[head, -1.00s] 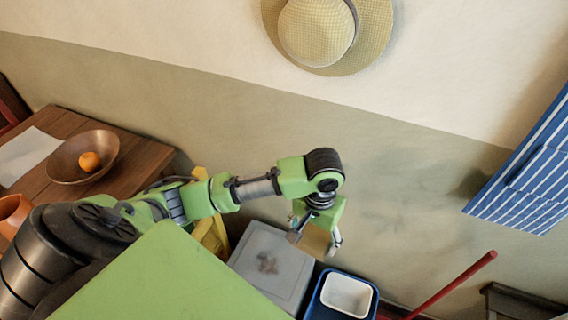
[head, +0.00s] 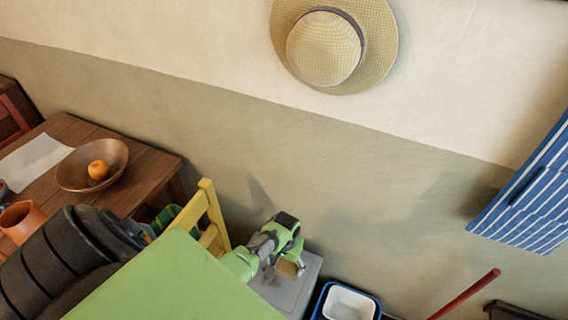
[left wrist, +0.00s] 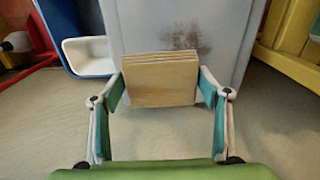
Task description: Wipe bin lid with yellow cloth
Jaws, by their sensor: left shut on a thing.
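The bin lid (head: 305,292) is light grey, low beside the wall in the head view. It also fills the top middle of the left wrist view (left wrist: 228,40), with a dark brownish smear (left wrist: 181,36) on it. My left gripper (head: 286,266) is over the lid, shut on the folded yellow cloth (left wrist: 160,80), a tan-yellow layered block. The cloth also shows in the head view (head: 290,270). In the wrist view the smear lies just beyond the cloth. I cannot tell whether the cloth touches the lid. My right gripper is not in view.
A blue bin with a white tub (head: 348,303) stands right of the lid. A yellow chair (head: 211,215) is close on the left, by a wooden table (head: 150,162) with a bowl (head: 92,165). A red pole (head: 467,293) leans at the right.

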